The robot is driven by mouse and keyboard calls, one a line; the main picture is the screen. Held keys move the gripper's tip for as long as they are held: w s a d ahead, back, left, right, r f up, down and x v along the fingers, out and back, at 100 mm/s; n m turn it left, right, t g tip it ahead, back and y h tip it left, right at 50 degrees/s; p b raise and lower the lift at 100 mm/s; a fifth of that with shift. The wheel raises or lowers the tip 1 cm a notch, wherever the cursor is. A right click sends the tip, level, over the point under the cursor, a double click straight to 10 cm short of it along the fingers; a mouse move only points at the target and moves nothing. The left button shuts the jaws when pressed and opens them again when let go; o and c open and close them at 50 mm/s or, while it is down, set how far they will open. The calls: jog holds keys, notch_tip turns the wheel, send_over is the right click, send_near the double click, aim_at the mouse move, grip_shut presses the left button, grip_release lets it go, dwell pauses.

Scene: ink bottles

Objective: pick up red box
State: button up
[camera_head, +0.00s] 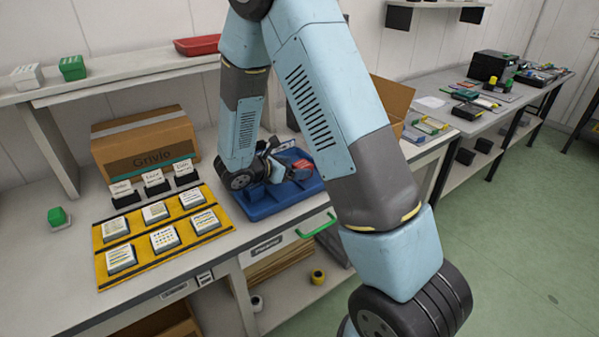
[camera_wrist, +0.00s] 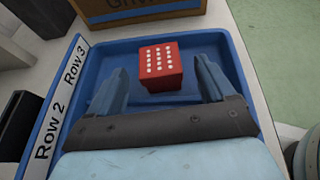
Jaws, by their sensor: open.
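The red box (camera_wrist: 160,66) sits in the blue tray (camera_wrist: 229,48) in the wrist view, with white dots on its top face. My gripper (camera_wrist: 161,85) is open, with one finger to the left of the box and one to the right. The box is at the far end of the fingers, and I cannot tell whether it is between the tips or just beyond or below them. In the head view, a red piece (camera_head: 302,164) shows by my gripper over the blue tray (camera_head: 262,210), partly hidden by my arm.
A yellow mat (camera_head: 184,248) with several white-topped blocks lies left of the tray. A cardboard box (camera_head: 147,140) stands behind it. A red tray (camera_head: 197,45) is on the shelf above. Another open carton (camera_head: 392,98) stands behind my arm.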

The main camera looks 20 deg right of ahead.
aim_at(300, 166)
jog(key=shift+x, duration=2.2)
jog(key=shift+s+d, duration=0.1)
jog(key=shift+c, duration=0.5)
jog(key=c, duration=1)
jog(key=shift+r, duration=0.15)
